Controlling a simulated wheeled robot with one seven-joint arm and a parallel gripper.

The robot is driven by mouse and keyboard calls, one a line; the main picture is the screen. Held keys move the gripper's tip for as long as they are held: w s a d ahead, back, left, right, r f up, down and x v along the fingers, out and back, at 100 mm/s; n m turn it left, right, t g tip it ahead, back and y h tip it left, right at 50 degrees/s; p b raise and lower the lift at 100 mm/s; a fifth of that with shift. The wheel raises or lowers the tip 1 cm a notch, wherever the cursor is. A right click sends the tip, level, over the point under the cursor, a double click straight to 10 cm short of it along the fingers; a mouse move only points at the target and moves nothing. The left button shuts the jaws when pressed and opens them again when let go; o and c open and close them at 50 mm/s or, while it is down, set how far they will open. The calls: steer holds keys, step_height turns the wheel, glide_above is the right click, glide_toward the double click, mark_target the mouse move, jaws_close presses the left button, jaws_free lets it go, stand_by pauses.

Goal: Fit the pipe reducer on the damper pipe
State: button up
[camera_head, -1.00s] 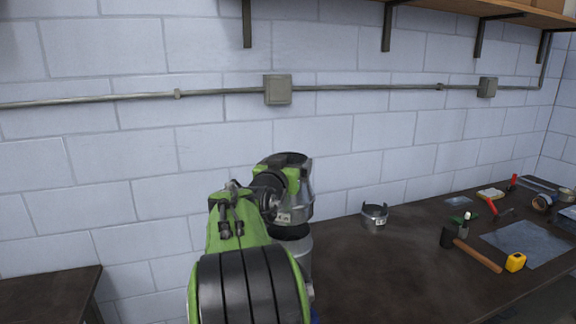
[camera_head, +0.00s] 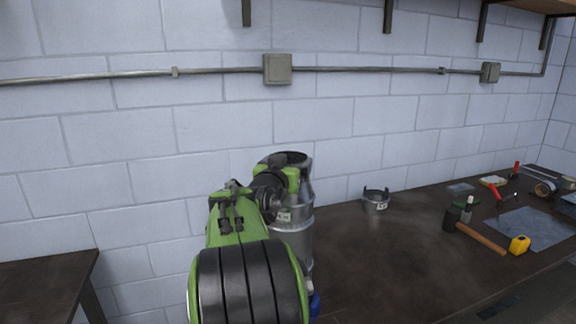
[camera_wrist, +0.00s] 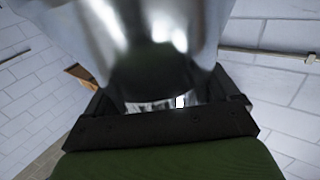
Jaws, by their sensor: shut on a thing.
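My gripper (camera_head: 290,172) is shut on the pipe reducer (camera_head: 296,208), a shiny metal piece with a small white label. It holds the reducer upright, directly above the damper pipe (camera_head: 297,245), a grey metal cylinder standing on the bench. The reducer's lower edge meets the pipe's top with no clear gap; my arm hides the left side, so I cannot tell how far it is seated. In the wrist view, the reducer (camera_wrist: 150,45) fills the upper middle, beyond the dark gripper bar (camera_wrist: 160,127).
A small metal collar with upright tabs (camera_head: 375,200) stands on the dark workbench (camera_head: 370,260). A hammer (camera_head: 480,238), a yellow tape measure (camera_head: 519,245) and a metal sheet (camera_head: 535,228) lie to the right. Something blue (camera_head: 314,304) shows beside the pipe's foot. The wall is close behind.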

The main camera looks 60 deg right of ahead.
steer(key=shift+r, duration=0.1)
steer(key=o, duration=1.3)
steer(key=s+a+b, duration=0.2)
steer(key=a, duration=1.3)
steer(key=shift+s+a+b, duration=0.25)
steer(key=shift+s+b, duration=0.1)
steer(key=shift+b, duration=0.05)
